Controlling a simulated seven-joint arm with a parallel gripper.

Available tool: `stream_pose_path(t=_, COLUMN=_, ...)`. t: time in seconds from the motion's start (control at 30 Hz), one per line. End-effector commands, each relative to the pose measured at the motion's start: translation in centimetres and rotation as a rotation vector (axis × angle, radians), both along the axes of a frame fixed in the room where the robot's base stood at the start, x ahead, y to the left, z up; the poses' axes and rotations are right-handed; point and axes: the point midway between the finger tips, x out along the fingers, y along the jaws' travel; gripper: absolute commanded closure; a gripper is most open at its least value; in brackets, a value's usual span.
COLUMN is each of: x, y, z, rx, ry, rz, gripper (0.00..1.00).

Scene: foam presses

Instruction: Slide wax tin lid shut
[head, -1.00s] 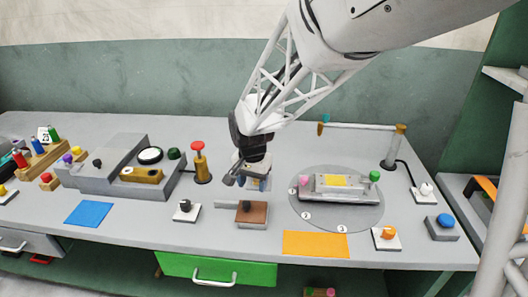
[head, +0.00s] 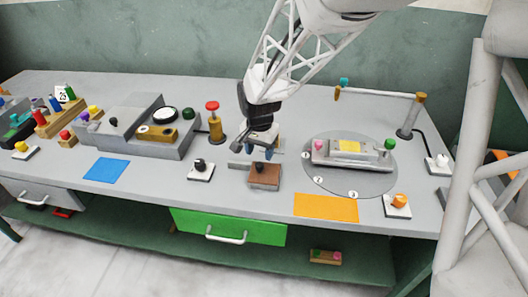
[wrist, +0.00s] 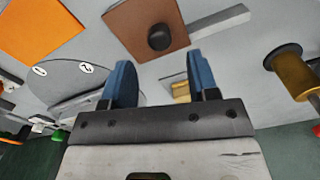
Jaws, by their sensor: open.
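A brown square plate with a black knob (head: 264,179) lies on the bench below my gripper; it also shows at the top of the wrist view (wrist: 136,26). A grey strip (head: 238,164) extends to its left, and it shows in the wrist view (wrist: 219,20). A small pale box with yellow in it (wrist: 181,90) lies just behind the plate, partly hidden by my gripper. I cannot tell for sure which part is the wax tin and which its lid. My gripper (head: 262,152) is open and empty, its blue fingers above and just behind the knob.
A round turntable (head: 380,184) with a grey press stands to the right. A red-topped brass post (head: 215,128) and a black-knobbed switch (head: 201,170) stand to the left. An orange mat (head: 326,207) lies front right. Clear bench lies between the blue mat (head: 106,169) and the switch.

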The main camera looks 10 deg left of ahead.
Motion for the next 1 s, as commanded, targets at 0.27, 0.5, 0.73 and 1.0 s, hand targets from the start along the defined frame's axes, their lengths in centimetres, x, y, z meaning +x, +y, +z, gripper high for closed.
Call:
stream_pose_path(t=0.27, x=0.0, y=0.0, z=-3.3, rx=-0.001, ry=0.001, rz=0.0, gripper=0.46)
stream_pose_path(t=0.5, x=0.0, y=0.0, z=-5.3, rx=0.0, ry=0.0, rz=0.0, gripper=0.46)
stream_pose_path(t=0.73, x=0.0, y=0.0, z=-5.8, rx=0.001, ry=-0.001, rz=0.0, gripper=0.46)
stream_pose_path(t=1.0, x=0.0, y=0.0, z=-5.8, rx=0.001, ry=-0.001, rz=0.0, gripper=0.55)
